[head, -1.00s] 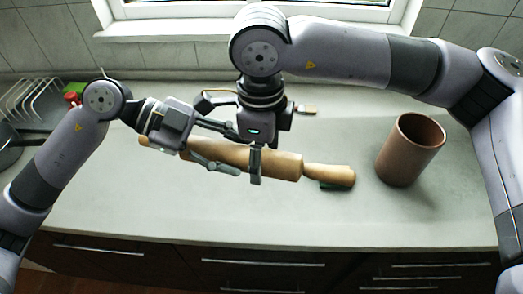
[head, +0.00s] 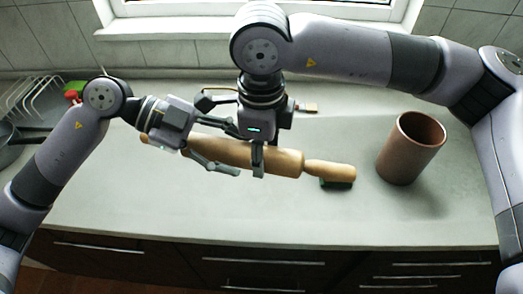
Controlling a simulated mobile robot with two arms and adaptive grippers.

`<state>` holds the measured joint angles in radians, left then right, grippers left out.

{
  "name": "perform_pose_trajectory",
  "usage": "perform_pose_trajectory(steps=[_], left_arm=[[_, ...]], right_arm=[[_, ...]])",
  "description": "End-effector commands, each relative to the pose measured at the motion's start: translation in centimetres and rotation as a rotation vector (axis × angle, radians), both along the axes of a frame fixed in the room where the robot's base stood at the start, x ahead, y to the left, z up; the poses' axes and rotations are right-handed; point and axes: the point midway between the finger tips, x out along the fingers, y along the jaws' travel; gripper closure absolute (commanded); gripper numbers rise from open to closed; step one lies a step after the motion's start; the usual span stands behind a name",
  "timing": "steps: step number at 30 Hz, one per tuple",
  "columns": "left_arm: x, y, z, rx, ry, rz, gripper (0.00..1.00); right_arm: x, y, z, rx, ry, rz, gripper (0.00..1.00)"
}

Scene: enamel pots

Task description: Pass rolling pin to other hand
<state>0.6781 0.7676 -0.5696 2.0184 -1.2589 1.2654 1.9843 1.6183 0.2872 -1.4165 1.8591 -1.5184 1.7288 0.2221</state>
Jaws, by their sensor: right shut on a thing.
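The wooden rolling pin (head: 284,161) lies across the middle of the head view, slanting slightly down to the right, above the grey worktop. My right gripper (head: 258,160) comes down from above and is shut on its barrel. My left gripper (head: 222,148) reaches in from the left with its fingers spread, one above and one below the left part of the barrel. The pin shows between those fingers; whether they touch it is hard to tell. The pin's left handle is partly hidden by my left gripper.
A brown cylindrical pot (head: 402,153) stands on the worktop (head: 260,215) at the right. A small green-edged object (head: 338,184) lies below the pin's right handle. A wire dish rack (head: 32,92) and a dark pan (head: 8,150) are at the far left. The front worktop is clear.

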Motion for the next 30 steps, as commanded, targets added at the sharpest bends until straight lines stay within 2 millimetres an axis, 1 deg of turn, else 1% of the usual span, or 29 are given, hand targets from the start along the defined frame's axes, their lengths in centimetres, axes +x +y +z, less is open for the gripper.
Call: perform_pose_trajectory(steps=[1,9,17,20,23,30], left_arm=[[-0.2,-0.1,0.0,0.000,0.001,-0.007,0.50],[-0.1,0.0,0.0,0.000,0.001,-0.002,0.33],[0.0,0.0,-0.1,0.001,0.001,0.000,0.33],[0.1,0.4,0.1,0.002,0.000,0.002,0.33],[0.3,1.6,0.7,0.004,0.000,0.004,0.33],[0.8,5.9,3.0,0.003,-0.002,0.005,0.33]], right_arm=[[0.3,-0.1,0.1,-0.001,-0.005,-0.009,1.00],[0.2,0.0,0.1,0.003,-0.004,-0.008,1.00],[0.1,0.1,0.1,0.005,-0.002,-0.005,1.00],[0.1,0.1,0.1,0.005,-0.002,-0.004,1.00],[0.1,0.1,0.1,0.004,-0.002,-0.004,1.00],[0.0,0.1,0.1,0.004,-0.001,-0.003,1.00]])
